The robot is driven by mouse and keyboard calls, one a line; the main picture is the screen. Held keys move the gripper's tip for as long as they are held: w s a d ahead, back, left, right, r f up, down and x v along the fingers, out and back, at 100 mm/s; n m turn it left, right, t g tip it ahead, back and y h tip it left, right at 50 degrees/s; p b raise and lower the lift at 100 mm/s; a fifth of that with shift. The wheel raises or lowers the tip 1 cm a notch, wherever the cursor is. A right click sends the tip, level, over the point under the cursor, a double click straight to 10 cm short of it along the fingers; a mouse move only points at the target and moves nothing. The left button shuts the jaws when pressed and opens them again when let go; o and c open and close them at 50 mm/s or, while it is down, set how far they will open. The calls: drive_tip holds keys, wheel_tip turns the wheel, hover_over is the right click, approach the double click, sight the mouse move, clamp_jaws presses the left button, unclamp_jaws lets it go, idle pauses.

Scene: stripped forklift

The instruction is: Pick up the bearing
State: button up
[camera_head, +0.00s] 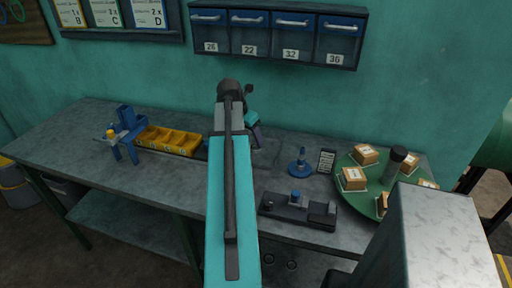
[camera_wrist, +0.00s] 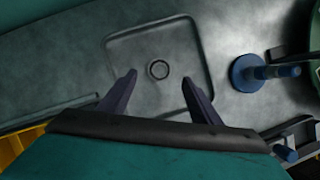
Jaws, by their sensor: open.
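The bearing (camera_wrist: 159,69) is a small dark ring lying flat on a shallow square grey tray (camera_wrist: 190,32) on the workbench, seen in the wrist view. My gripper (camera_wrist: 159,78) is open and empty, with one dark finger on each side of the bearing in that picture. The bearing appears centred between the fingertips; how high they are above it, I cannot tell. In the head view, my gripper (camera_head: 256,132) is partly hidden behind my arm, and I cannot make out the bearing there.
A blue post on a round base (camera_head: 299,164) stands right of the tray, also in the wrist view (camera_wrist: 247,73). A dark fixture (camera_head: 290,209), a small card (camera_head: 326,161) and a green turntable (camera_head: 350,161) with boxes are further right. Yellow bins (camera_head: 168,140) and a blue stand (camera_head: 126,133) are left.

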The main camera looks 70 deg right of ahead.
drive_tip(key=shift+p+x, duration=0.85)
drive_tip(key=shift+x, duration=1.75)
drive_tip(key=shift+w+a, duration=0.1)
drive_tip(key=shift+a, duration=0.05)
drive_tip(key=shift+c, duration=0.4)
drive_tip(key=c, duration=0.8)
